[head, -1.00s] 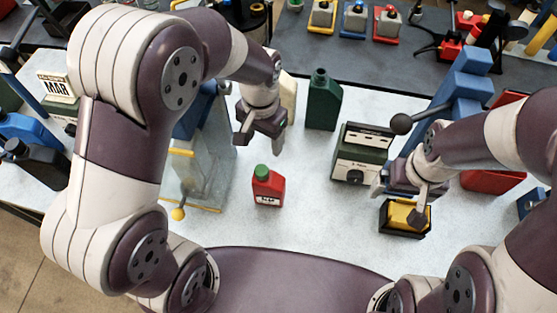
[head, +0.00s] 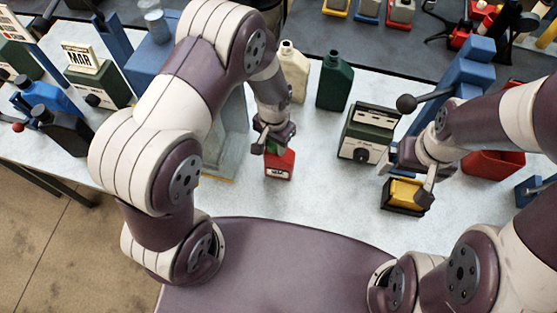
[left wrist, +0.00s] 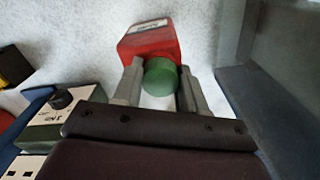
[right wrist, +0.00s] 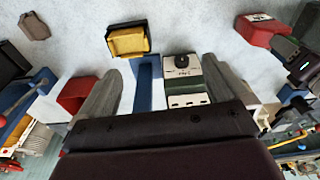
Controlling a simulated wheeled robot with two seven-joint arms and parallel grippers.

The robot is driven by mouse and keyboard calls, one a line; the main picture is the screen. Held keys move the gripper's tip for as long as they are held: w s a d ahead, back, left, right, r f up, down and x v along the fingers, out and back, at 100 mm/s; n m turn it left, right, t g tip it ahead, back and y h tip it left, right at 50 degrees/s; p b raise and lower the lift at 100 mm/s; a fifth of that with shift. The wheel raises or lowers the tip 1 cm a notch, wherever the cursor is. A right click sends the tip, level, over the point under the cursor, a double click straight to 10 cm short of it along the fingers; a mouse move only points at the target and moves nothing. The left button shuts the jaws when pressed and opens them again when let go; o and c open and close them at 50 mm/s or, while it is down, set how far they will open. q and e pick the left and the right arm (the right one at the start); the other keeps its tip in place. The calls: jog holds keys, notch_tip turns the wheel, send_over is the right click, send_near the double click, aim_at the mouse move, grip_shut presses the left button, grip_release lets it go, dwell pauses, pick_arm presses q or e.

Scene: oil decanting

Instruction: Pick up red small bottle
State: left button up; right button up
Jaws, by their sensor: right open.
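The red small bottle (head: 279,165), with a white label and a green cap, stands upright on the pale table in the head view. My left gripper (head: 272,140) is over its top from above and partly hides the cap. In the left wrist view the fingers are drawn close on both sides of the green cap (left wrist: 161,77), with the red body (left wrist: 150,42) beyond. My right gripper (right wrist: 160,95) is open and empty. In the head view it hangs near the yellow-and-black box (head: 405,196).
A cream bottle (head: 293,70) and a dark green bottle (head: 335,82) stand behind the red one. A green-and-white device (head: 368,132) stands to its right. Blue (head: 48,97) and black (head: 62,132) containers are at the left. The table in front of the bottle is clear.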

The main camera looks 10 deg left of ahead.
pick_arm(q)
jog(key=shift+w, duration=0.15)
jog(key=c, duration=0.5)
